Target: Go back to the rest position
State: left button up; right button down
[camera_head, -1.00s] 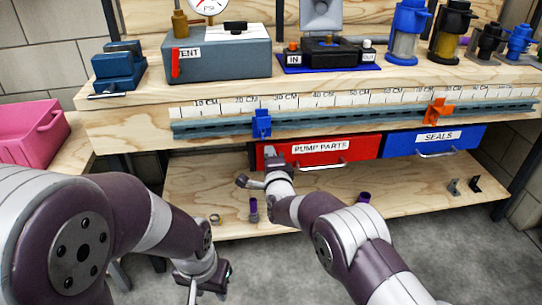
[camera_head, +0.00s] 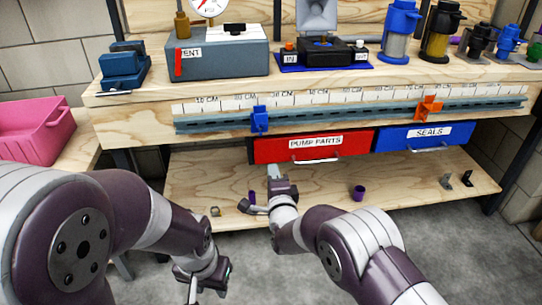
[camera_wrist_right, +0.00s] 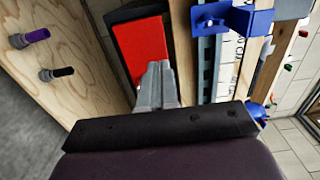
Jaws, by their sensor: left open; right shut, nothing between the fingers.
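My left gripper (camera_head: 207,280) hangs low at the front left, over the grey floor. It is open, and nothing shows in it. My right gripper (camera_head: 277,172) is in front of the lower shelf, below the red PUMP PARTS drawer (camera_head: 312,148). Its fingers (camera_wrist_right: 157,82) are shut and empty in the right wrist view, with the red drawer (camera_wrist_right: 142,48) beyond them. The blue SEALS drawer (camera_head: 425,137) is to the right of the red drawer. Both drawers look closed.
A rail with a blue clip (camera_head: 259,119) and an orange clip (camera_head: 430,107) runs along the bench front. A pink bin (camera_head: 38,132) stands at left.

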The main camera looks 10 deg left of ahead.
jog(key=s+d+f+n+g+h+p, duration=0.1)
jog(key=s+d+f+n+g, duration=0.2)
jog(key=s+f+n+g, duration=0.25)
jog(key=s+d+f+n+g+h, duration=0.1)
jog(key=s+d+f+n+g, duration=0.2)
jog(key=s+f+n+g, duration=0.3)
jog(key=s+d+r+n+g+h+p, duration=0.25)
jog(key=s+d+r, duration=0.25)
jog(key=s+d, duration=0.5)
jog(key=s+d+r+n+g+h+p, duration=0.1)
jog(key=s+d+r+n+g, duration=0.15)
jog(key=s+d+r, duration=0.6)
jog(key=d+r+m+p, duration=0.1)
jog(key=d+r+p, duration=0.1)
jog(key=r+p, duration=1.6)
jog(key=d+r+m+p, duration=0.1)
jog(key=d+r+p, duration=0.1)
jog(key=r+p, duration=1.6)
jog(key=shift+s+r+t+p, duration=0.2)
jog(key=shift+r+t+p, duration=0.15)
jog(key=shift+p, duration=0.75)
